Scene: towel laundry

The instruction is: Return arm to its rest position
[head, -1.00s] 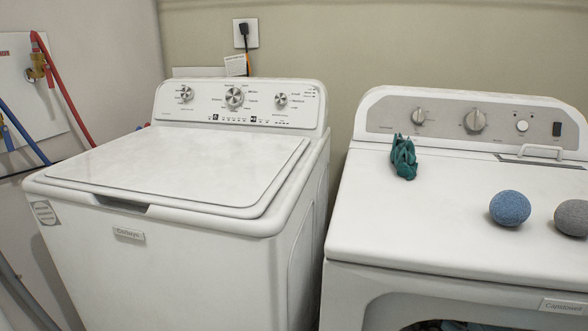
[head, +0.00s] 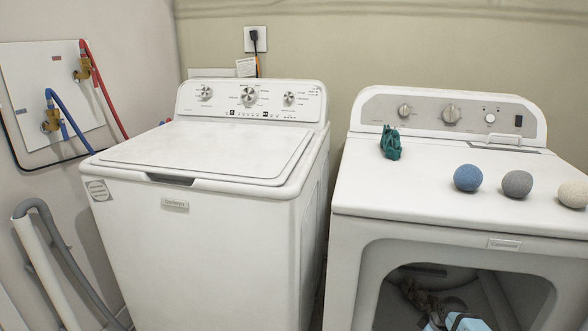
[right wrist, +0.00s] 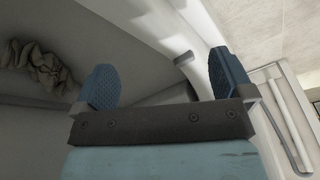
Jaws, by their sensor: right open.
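My right gripper (right wrist: 164,80) shows in the right wrist view with its two blue fingers spread wide and nothing between them. Its light-blue body also shows in the head view (head: 466,323), at the bottom edge in front of the dryer's opening. A crumpled greyish cloth (right wrist: 36,62) lies in the upper left of the right wrist view, apart from the fingers. A dark crumpled cloth (head: 420,297) shows inside the dryer (head: 352,225) in the head view. My left gripper is in neither view.
A white washer (head: 200,235) with its lid shut stands left of the dryer. Hoses (head: 62,265) run along the left wall.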

